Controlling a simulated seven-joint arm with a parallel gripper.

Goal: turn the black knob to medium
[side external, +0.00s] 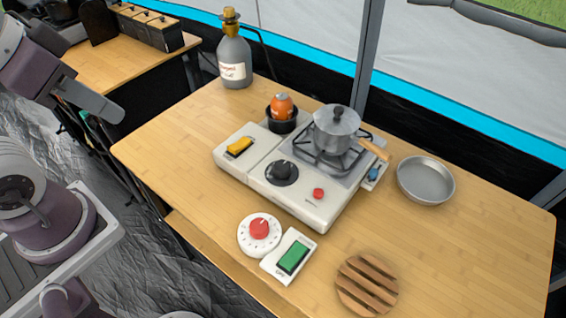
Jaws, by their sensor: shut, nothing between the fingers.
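The black knob (281,172) sits on a dark round dial on the top of the white camping stove (291,208), left of the red button. Its pointer is too small to read, so I cannot tell its setting. My gripper (117,113) is at the upper left, in the air beyond the table's left edge. It is shut and empty, well apart from the knob and the stove. Nothing covers the knob in this view.
A steel pot (335,130) with a wooden handle stands on the burner.

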